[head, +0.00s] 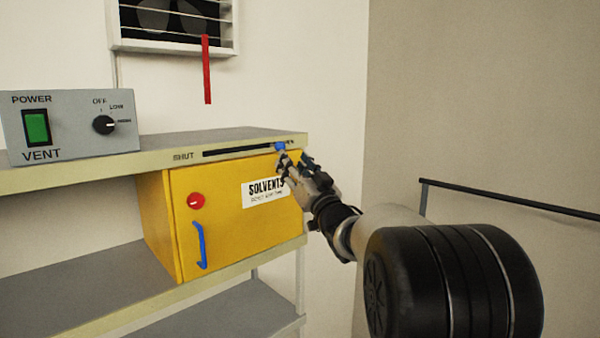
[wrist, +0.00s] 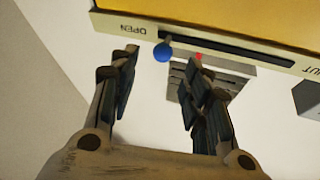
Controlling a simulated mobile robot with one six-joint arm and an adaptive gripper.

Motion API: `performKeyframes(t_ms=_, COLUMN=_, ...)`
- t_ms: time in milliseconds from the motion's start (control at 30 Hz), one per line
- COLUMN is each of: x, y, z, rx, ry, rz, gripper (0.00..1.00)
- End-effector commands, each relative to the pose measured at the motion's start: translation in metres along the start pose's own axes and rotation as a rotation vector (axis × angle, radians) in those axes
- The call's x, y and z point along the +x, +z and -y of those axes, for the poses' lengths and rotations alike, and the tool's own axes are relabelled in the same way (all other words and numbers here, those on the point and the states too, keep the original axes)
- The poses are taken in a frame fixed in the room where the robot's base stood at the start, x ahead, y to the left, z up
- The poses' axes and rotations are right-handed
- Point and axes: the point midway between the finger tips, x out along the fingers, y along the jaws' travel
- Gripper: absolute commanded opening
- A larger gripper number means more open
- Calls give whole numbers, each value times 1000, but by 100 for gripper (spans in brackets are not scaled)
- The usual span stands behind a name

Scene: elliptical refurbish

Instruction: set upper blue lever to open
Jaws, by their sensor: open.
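The upper blue lever (head: 280,146) is a small blue knob at the right end of a black slot (head: 235,151) in the shelf's front edge. SHUT is printed at the slot's left end; the lettering at the right end is partly hidden in the head view. In the wrist view the blue knob (wrist: 163,53) is at the slot's end beside the upside-down word OPEN. My gripper (head: 285,166) is open just below the knob. In the wrist view my gripper's fingertips (wrist: 161,66) are on either side of the knob, with visible gaps between.
A yellow SOLVENTS cabinet (head: 225,225) with a red button (head: 196,201) and blue handle (head: 199,245) sits under the shelf. A grey VENT box (head: 70,125) stands on the shelf. A fan (head: 172,20) with a red ribbon (head: 207,70) hangs above. A dark rail (head: 510,199) is at right.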

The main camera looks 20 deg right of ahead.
Motion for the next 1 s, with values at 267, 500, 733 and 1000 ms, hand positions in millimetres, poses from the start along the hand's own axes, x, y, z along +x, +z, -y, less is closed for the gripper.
performKeyframes(t_ms=267, x=-31, y=0, z=0, rx=-1, ry=1, rz=0, gripper=44)
performKeyframes(t_ms=500, x=-33, y=0, z=0, rx=-1, ry=0, rz=0, gripper=44)
performKeyframes(t_ms=733, x=-33, y=0, z=0, rx=-1, ry=0, rz=0, gripper=44)
performKeyframes(t_ms=1000, x=-56, y=29, z=8, rx=-32, ry=85, rz=94, gripper=44)
